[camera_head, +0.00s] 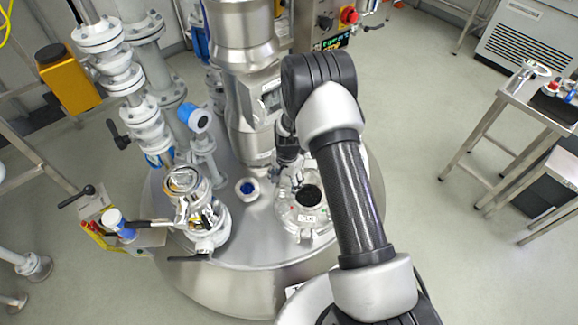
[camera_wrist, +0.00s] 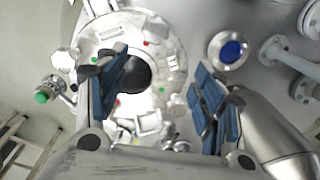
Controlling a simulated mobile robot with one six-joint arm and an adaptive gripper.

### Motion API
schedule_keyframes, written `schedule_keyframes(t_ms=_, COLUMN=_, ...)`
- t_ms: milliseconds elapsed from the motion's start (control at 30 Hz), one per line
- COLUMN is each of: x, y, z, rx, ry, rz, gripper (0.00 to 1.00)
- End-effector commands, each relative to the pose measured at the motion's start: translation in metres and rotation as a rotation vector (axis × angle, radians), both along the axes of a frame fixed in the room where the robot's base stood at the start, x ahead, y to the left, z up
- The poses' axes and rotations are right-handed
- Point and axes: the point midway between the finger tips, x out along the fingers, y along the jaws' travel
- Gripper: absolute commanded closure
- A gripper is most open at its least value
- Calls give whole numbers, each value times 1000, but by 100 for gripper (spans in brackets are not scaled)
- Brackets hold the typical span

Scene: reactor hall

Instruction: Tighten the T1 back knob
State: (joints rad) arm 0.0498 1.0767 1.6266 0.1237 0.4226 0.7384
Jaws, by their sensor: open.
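The round steel hatch lid (camera_head: 293,215) with a dark round opening sits on top of the reactor vessel (camera_head: 255,245). In the wrist view the lid (camera_wrist: 170,60) fills the upper middle, with small red, green and yellow dots and metal clamp fittings around its rim. I cannot tell which fitting is the T1 back knob. My gripper (camera_wrist: 160,88) is open and empty, with its blue-padded fingers spread above the lid. In the head view my gripper (camera_head: 291,172) is at the lid's back edge, partly hidden by my arm. Contact with a knob cannot be made out.
A small port with a blue centre (camera_head: 248,189) lies left of the lid. A glass-topped fitting with handles (camera_head: 196,208) and white flanged pipes (camera_head: 125,75) stand farther left. A steel column (camera_head: 245,85) rises behind. A table (camera_head: 535,105) stands right; the floor between is free.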

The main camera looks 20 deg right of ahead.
Motion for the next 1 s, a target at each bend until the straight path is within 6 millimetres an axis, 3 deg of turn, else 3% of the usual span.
schedule_keyframes(t_ms=500, x=48, y=-46, z=17, rx=58, ry=-188, rz=781, gripper=38)
schedule_keyframes(t_ms=1000, x=91, y=-96, z=36, rx=-63, ry=-426, rz=1461, gripper=38)
